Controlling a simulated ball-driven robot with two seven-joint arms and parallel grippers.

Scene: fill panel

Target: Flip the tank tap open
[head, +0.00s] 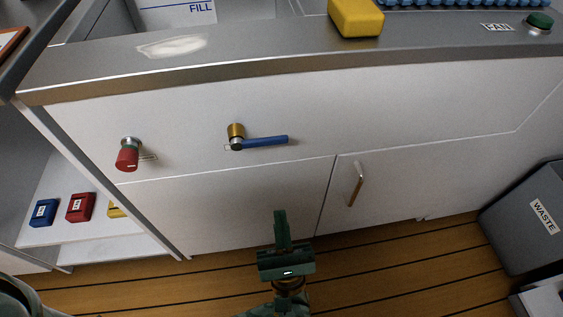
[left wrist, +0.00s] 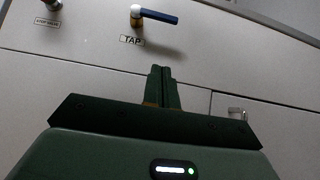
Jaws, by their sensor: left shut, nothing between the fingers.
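The tank tap (head: 262,142) is on the white front panel, with a brass and steel body and a blue lever that points right, nearly level. It also shows at the top of the left wrist view (left wrist: 155,15), above a label reading TAP (left wrist: 131,41). My left gripper (head: 280,213) is below the tap in the head view, apart from it, fingers pointing up toward the panel. In the left wrist view its fingers (left wrist: 161,70) are together with nothing between them. My right gripper is not in view.
A red-knobbed stop valve (head: 127,155) is left of the tap. A cupboard handle (head: 356,184) is at the right. A yellow block (head: 356,17) sits on the grey counter edge. A waste bin (head: 530,215) stands at far right. The panel around the lever is clear.

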